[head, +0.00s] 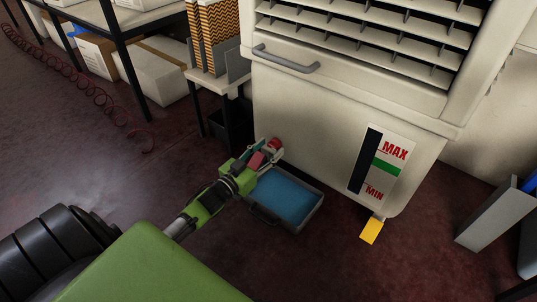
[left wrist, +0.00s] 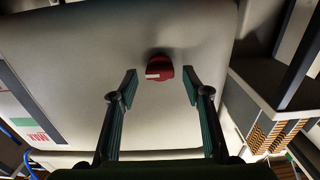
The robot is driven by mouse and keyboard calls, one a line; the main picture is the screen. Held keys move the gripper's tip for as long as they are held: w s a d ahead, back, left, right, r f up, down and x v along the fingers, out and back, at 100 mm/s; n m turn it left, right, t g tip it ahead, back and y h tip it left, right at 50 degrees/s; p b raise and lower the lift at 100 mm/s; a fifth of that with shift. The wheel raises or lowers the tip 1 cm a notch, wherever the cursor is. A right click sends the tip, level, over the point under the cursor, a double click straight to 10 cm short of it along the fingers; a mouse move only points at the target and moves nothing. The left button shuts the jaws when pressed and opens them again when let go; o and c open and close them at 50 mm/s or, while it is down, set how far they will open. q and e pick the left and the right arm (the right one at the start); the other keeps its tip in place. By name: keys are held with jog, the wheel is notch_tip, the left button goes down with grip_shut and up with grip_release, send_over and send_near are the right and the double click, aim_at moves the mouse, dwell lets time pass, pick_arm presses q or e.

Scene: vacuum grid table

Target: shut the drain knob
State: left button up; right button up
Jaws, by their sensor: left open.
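The drain knob (left wrist: 159,69) is red with a white mark and sits on the pale cabinet wall (left wrist: 90,75) in the left wrist view. In the head view the knob (head: 274,144) shows small at the lower left of the cabinet, partly hidden by my gripper. My left gripper (left wrist: 160,88) is open, its two dark fingers on either side of the knob, with gaps between them and it. In the head view the left gripper (head: 265,154) is at the cabinet's lower left. I cannot tell whether it touches the knob. My right gripper is not in view.
A tray of blue liquid (head: 288,198) lies on the floor below the knob. A MAX/MIN level gauge (head: 382,165) and a yellow piece (head: 372,231) are to its right. A small table (head: 215,85) with patterned filters stands left of the cabinet. A red coiled hose (head: 85,90) lies on the floor.

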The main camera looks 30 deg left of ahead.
pick_arm(q)
jog(key=shift+w, duration=0.25)
jog(key=c, duration=1.1)
